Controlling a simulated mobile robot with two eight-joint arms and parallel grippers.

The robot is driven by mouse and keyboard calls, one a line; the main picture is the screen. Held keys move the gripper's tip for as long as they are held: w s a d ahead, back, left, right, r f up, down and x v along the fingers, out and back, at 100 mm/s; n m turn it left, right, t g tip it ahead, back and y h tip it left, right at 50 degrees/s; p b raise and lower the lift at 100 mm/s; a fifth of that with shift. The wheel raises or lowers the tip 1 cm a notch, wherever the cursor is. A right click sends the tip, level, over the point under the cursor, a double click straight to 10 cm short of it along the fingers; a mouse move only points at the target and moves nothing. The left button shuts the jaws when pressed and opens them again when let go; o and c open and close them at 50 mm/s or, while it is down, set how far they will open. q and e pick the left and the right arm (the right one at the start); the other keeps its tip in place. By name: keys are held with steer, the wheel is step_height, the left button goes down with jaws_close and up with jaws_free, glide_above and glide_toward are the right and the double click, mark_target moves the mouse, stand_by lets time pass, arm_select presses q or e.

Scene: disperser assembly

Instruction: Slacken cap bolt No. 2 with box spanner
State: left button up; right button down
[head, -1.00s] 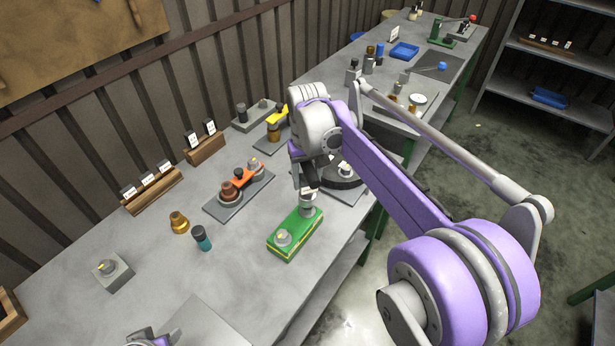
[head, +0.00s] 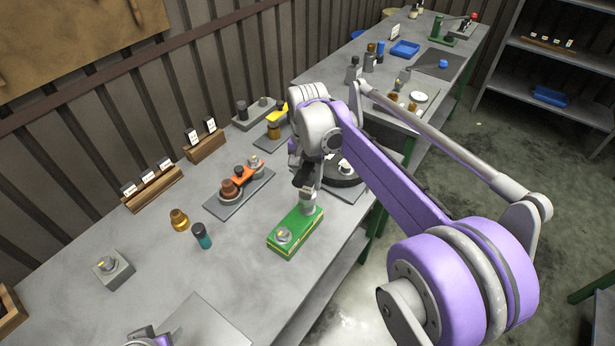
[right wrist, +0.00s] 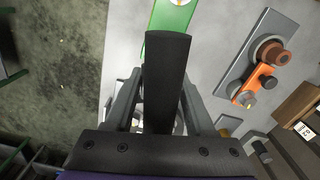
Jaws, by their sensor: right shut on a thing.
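A green block (head: 297,246) with a yellow trim line lies near the front edge of the bench. A grey round cap with a yellow mark (head: 284,235) stands on its near end. My right gripper (head: 308,196) is shut at the block's far end and hides what stands there. What it holds is mostly hidden, so I cannot tell it for sure as the box spanner.
Left of the block are a teal and black cylinder (head: 202,237), a brass piece (head: 179,220) and a grey block with a knob (head: 113,268). Behind stands a plate with an orange lever (head: 245,177). A dark round fixture (head: 345,172) is close behind my right gripper.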

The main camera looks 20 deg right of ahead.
arm_select(q)
steer(key=shift+f, duration=0.2)
arm_select(e)
steer(key=shift+f, duration=0.25)
arm_select(q)
steer(key=shift+s+f+b, duration=0.25)
steer(key=shift+f+b, duration=0.2)
steer(key=shift+f, duration=0.05)
steer(key=shift+s+f+b, duration=0.2)
steer(key=shift+f+b, duration=0.2)
steer(key=shift+f, duration=0.05)
arm_select(e)
steer(key=shift+f, duration=1.4)
